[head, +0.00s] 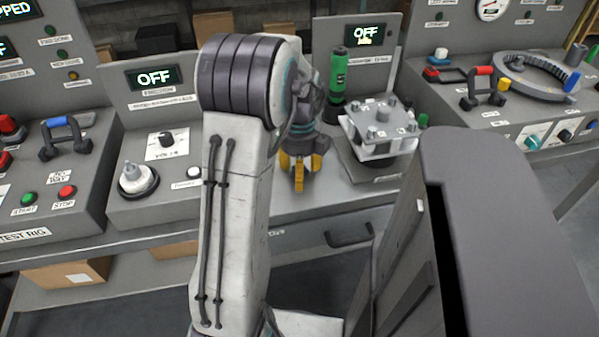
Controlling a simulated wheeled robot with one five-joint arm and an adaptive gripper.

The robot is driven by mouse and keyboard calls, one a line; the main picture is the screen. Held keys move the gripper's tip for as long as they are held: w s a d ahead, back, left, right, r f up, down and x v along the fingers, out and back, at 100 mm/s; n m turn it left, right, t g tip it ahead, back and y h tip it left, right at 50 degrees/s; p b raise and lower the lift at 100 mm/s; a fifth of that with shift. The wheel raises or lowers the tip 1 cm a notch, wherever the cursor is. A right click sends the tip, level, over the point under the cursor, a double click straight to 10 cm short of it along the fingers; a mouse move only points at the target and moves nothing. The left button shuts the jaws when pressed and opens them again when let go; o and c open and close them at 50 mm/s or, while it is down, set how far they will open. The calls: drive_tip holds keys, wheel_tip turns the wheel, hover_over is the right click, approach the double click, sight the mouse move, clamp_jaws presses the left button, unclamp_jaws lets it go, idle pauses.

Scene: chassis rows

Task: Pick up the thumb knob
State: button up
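I cannot tell for sure which part is the thumb knob. Several small metal knobs sit on a silver plate fixture (381,130) on the middle-right bench. A silver knob on a round black base (137,180) stands on the panel to the left. My gripper (300,182) points down with yellow fingers, just left of the silver plate fixture and above the bench. The fingers look near each other, and their gap does not show. Nothing is seen held. My arm hides part of the bench behind it.
A green cylinder (337,72) stands behind my gripper. A blue-handled part (63,138) and red and green buttons are at far left. A toothed ring (538,75) and a red-handled part (484,88) lie at right.

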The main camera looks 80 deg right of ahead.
drive_tip(key=c, duration=0.8)
drive_tip(key=shift+r, duration=0.1)
